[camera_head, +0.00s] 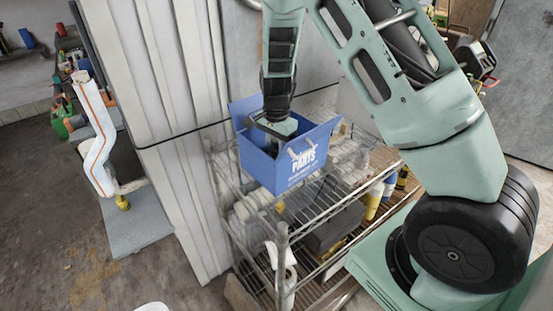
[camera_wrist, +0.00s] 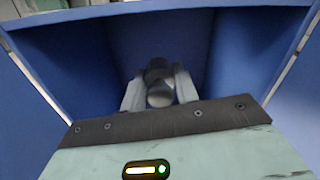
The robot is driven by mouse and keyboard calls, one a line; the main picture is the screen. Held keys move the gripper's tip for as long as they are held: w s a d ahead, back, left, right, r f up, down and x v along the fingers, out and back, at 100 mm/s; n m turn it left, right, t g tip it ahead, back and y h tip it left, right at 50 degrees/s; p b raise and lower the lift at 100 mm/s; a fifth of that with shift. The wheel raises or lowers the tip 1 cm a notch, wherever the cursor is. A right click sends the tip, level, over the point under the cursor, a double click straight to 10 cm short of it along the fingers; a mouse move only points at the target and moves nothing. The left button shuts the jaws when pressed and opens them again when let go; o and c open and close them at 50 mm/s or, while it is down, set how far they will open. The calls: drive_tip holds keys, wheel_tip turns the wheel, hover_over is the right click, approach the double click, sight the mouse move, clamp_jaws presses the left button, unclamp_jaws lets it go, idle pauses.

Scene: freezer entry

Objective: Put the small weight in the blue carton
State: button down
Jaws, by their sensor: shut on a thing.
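The blue carton (camera_head: 262,161), printed "PARTS", stands open with its flaps spread on the top shelf of a wire rack. My gripper reaches down into the carton's opening in the head view; its fingertips are hidden there by the carton wall. In the wrist view my gripper (camera_wrist: 160,92) is shut on the small weight (camera_wrist: 160,95), a short grey metal cylinder with a dark upper part. The weight is between the fingers, inside the blue carton walls (camera_wrist: 75,60). I cannot tell whether it touches the carton floor.
The wire rack (camera_head: 283,240) also holds a dark grey box (camera_head: 333,225), yellow and white bottles (camera_head: 374,200) and paper rolls (camera_head: 288,275). Pale wall panels (camera_head: 160,100) stand close on the left. The floor (camera_head: 60,220) at far left is partly clear.

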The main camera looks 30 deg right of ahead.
drive_tip(key=shift+f+p, duration=0.55)
drive_tip(key=shift+f, duration=1.9)
drive_tip(key=shift+f, duration=0.15)
drive_tip(key=c, duration=1.1)
unclamp_jaws()
drive_tip(key=shift+o, duration=0.2)
